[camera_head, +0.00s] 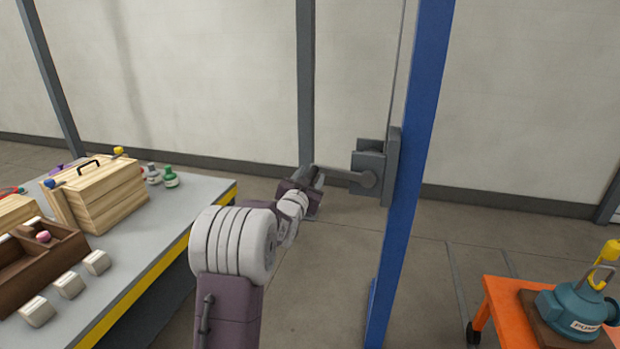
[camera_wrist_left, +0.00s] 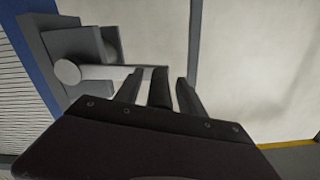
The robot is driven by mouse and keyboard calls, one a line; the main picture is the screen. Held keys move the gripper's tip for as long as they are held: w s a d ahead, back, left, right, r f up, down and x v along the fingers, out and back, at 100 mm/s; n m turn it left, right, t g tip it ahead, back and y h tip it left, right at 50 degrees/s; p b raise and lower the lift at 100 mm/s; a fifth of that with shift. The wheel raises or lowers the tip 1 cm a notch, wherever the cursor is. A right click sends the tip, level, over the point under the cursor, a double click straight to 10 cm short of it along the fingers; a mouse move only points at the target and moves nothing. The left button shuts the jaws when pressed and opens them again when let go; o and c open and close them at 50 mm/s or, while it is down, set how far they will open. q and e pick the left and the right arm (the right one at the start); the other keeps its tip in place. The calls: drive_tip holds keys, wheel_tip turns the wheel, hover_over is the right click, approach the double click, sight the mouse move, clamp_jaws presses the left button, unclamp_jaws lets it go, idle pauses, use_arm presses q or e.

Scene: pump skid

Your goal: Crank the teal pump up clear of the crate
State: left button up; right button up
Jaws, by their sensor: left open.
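The teal pump (camera_head: 570,308) sits at the lower right on a brown wooden base (camera_head: 530,300), with a yellow hook (camera_head: 603,268) at its top. A grey winch (camera_head: 372,165) is fixed to the blue post (camera_head: 412,160); its crank arm (camera_head: 340,176) points left. My left gripper (camera_head: 316,180) is at the free end of the crank arm. In the left wrist view, the open fingers (camera_wrist_left: 158,90) stand on either side of a dark crank grip (camera_wrist_left: 160,86), and the winch (camera_wrist_left: 85,45) is at upper left. Whether the fingers touch the grip is unclear. My right gripper is out of view.
An orange cart (camera_head: 497,305) carries the pump and its base. At left, a grey bench (camera_head: 200,190) with a yellow edge holds a wooden box (camera_head: 105,195), a brown tray (camera_head: 75,255), white blocks and small bottles. Floor between bench and post is free.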

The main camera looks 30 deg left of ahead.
use_arm(q)
clamp_jaws()
idle(1.4)
